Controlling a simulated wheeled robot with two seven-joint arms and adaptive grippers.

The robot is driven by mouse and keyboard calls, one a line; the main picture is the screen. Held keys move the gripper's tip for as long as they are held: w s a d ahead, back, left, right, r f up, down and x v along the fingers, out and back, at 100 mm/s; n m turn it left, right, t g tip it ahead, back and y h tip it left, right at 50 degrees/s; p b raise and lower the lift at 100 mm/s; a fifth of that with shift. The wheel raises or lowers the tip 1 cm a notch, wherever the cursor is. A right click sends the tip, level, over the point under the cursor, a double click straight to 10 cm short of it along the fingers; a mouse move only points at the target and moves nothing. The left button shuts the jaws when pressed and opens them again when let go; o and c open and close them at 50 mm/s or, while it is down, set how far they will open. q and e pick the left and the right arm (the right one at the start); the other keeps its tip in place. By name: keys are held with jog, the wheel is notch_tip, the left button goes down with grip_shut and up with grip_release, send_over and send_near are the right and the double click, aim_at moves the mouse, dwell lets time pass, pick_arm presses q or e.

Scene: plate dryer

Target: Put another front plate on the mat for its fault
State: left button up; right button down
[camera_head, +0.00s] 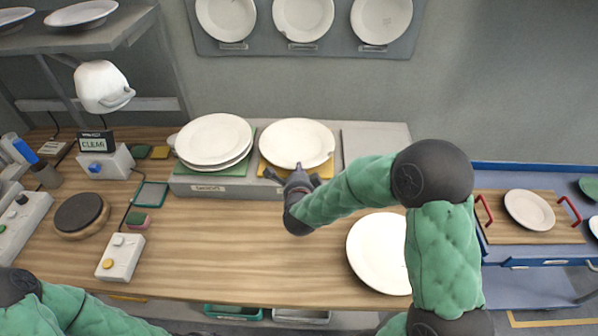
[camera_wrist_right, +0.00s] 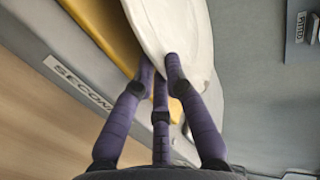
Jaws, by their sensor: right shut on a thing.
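A white plate (camera_head: 297,143) is at the yellow mat (camera_head: 266,166) on the grey raised shelf; I cannot tell whether it touches the mat. My right gripper (camera_head: 300,174) is shut on its near rim. The wrist view shows the fingers (camera_wrist_right: 160,75) on the plate (camera_wrist_right: 188,28), with the yellow mat (camera_wrist_right: 112,30) beside it. A stack of white plates (camera_head: 214,138) rests on the green mat (camera_head: 240,167) to the left. Another white plate (camera_head: 373,250) lies on the table at right, partly hidden by my right arm. My left gripper is out of view.
A bare grey mat (camera_head: 372,140) lies right of the yellow one. A CLEAR display (camera_head: 96,141), a dark round stand (camera_head: 80,214) and a button box (camera_head: 120,257) occupy the left. Sample plates (camera_head: 302,18) hang on the wall. A tray with a plate (camera_head: 529,209) stands right.

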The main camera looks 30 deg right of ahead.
jog(key=c, duration=1.3)
grip_release()
jog(key=shift+r, duration=0.15)
jog(key=shift+p+v, duration=1.55)
jog(key=shift+v, duration=4.5)
